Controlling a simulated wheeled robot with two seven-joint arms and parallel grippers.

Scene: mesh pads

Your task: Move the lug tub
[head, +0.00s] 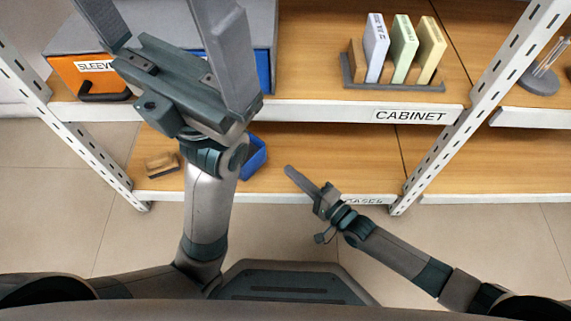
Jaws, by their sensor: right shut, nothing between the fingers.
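A small blue tub (254,157), which I take to be the lug tub, sits on the lower shelf. My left forearm hides its left part, and I cannot see what is in it. My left gripper (158,22) is raised in front of the upper shelf, close to the camera, with its two fingers wide apart and nothing seen between them. Its fingertips reach the top edge of the picture. My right gripper (289,169) is shut and empty, to the right of the blue tub and apart from it, over the front of the lower shelf.
A brown block (162,163) lies on the lower shelf's left. Above stands a grey cabinet with an orange drawer (85,72). A rack (395,85) of upright pads is at right, above the CABINET label (410,116). White posts (480,105) flank the shelves. The lower shelf's right is clear.

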